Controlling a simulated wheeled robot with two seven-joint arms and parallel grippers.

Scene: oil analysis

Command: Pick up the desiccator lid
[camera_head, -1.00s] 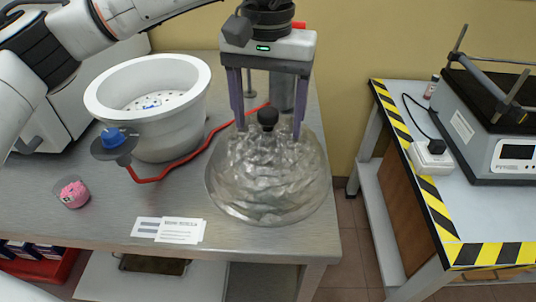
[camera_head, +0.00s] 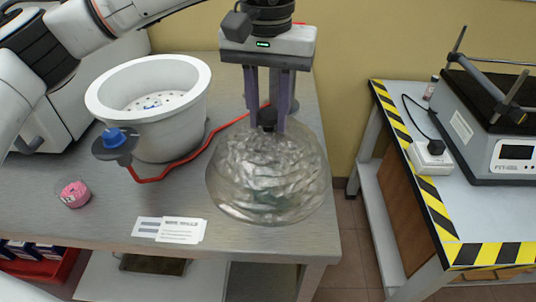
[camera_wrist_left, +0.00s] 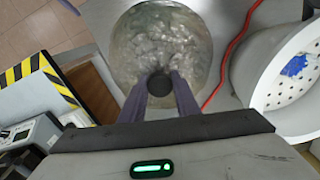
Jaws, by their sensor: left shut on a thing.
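The desiccator lid (camera_head: 268,178) is a clear, dome-shaped glass lid with a black knob (camera_head: 267,119) on top. It is at the right end of the grey metal table; I cannot tell whether it still touches the tabletop. My left gripper (camera_head: 267,126) comes down from above, with its fingers shut on the black knob. In the left wrist view the knob (camera_wrist_left: 159,86) sits between the two fingertips, with the dome (camera_wrist_left: 160,45) beyond it. The white desiccator base (camera_head: 165,140) stands open to the left, with a perforated plate inside. My right gripper is not in view.
A red tube (camera_head: 180,164) runs from the blue-topped valve (camera_head: 114,138) behind the lid. A pink-labelled container (camera_head: 75,194) and paper cards (camera_head: 170,230) lie on the metal table (camera_head: 105,222). A second table with striped edges (camera_head: 435,215) stands right, across a gap.

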